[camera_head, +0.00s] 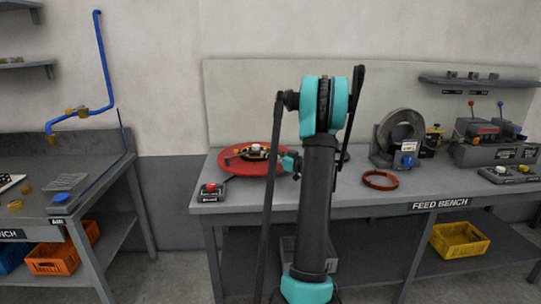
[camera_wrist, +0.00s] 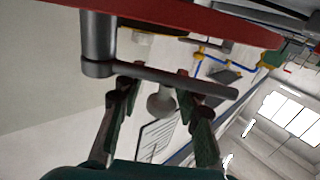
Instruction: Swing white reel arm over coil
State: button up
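A round red disc (camera_head: 275,166), seemingly the reel, sits at the bench's left end with a black, yellow and white piece (camera_head: 257,149) on top. A copper coil (camera_head: 380,187) lies flat on the bench, right of my arm. In the wrist view, the red disc's edge (camera_wrist: 200,22) runs across the top. A grey post (camera_wrist: 97,40) joins a thin grey bar (camera_wrist: 165,80) that crosses at my fingertips; I cannot tell if this is the white reel arm. My gripper (camera_wrist: 158,72) is open, its fingers apart with a grey rounded knob (camera_wrist: 161,103) showing between them.
A grey upright ring machine (camera_head: 401,128) stands behind the coil, with lever units (camera_head: 490,140) farther right. A small box with a red button (camera_head: 210,190) sits at the bench's front left corner. The bench front (camera_head: 400,207) around the coil is clear.

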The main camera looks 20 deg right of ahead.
grip_shut()
dwell(0.6)
jog(key=m+h, duration=0.1)
jog(key=w+m+t+h, duration=0.1)
jog(key=h, duration=0.1)
jog(key=m+h, duration=0.1)
jog(key=w+m+h, duration=0.1)
jog(key=h, duration=0.2)
jog(key=shift+w+d+m+t, duration=0.15)
jog(key=shift+d+m+t, duration=0.1)
jog(key=shift+m+t, duration=0.15)
jog(key=m+h, duration=0.1)
jog(key=h, duration=0.1)
jog(key=w+m+h, duration=0.1)
jog(key=h, duration=0.1)
jog(key=shift+d, duration=0.4)
jog(key=shift+w+d+m+g+h, duration=0.15)
jog(key=shift+d+m+g+h, duration=0.2)
jog(key=shift+m+h, duration=0.4)
jog(key=shift+w+d+m+g+h, duration=0.25)
jog(key=shift+m+h, duration=0.25)
jog(key=shift+h, duration=0.4)
jog(key=shift+w+d+m+g+h, duration=0.1)
jog(key=shift+d+m+g+h, duration=0.25)
jog(key=shift+m+h, duration=0.4)
jog(key=shift+a, duration=0.1)
